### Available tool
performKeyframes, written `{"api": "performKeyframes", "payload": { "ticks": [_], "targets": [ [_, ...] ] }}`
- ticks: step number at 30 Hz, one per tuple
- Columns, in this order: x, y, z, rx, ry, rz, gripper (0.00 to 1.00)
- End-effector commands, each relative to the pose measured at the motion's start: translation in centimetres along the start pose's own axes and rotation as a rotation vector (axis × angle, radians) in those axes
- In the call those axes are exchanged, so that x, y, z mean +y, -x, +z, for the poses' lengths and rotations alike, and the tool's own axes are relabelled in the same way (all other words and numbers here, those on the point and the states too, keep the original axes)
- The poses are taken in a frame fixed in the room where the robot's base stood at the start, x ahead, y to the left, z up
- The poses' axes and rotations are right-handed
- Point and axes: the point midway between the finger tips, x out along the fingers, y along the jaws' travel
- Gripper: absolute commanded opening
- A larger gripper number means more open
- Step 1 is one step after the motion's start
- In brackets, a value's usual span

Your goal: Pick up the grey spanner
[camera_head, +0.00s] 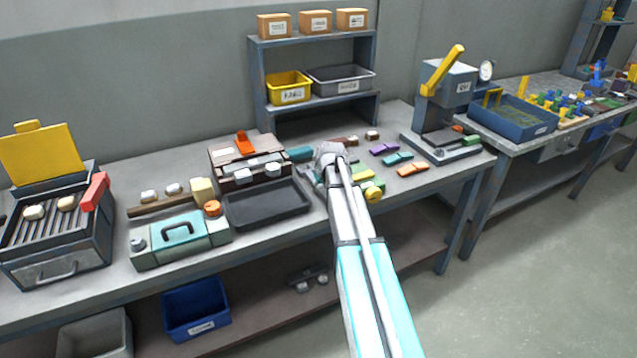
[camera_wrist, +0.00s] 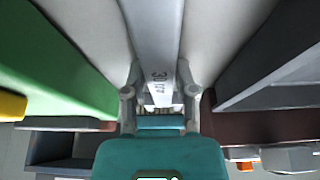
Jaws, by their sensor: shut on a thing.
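The grey spanner (camera_wrist: 155,40) shows in the wrist view as a long pale grey bar with dark lettering near its lower end. My gripper (camera_wrist: 160,78) is shut on it, with one finger on each side of the lettered part. The far end of the bar runs out of the top of the picture. In the head view my gripper (camera_head: 328,160) is low over the middle of the bench, right of the black tray. My arm hides much of that spot, and I cannot make out the spanner there.
A black tray (camera_head: 268,205) lies left of my gripper. Purple, teal and orange pieces (camera_head: 413,170) lie to its right, before a press (camera_head: 450,85). A shelf rack (camera_head: 314,70) stands behind. In the wrist view a green block (camera_wrist: 50,65) is close on the left.

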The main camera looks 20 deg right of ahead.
Motion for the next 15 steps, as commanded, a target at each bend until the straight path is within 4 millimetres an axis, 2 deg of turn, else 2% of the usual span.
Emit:
{"api": "performKeyframes", "payload": {
  "ticks": [15],
  "targets": [
    [0.03,0.4,-0.18,0.0,0.0,0.0,0.0]
  ]
}}
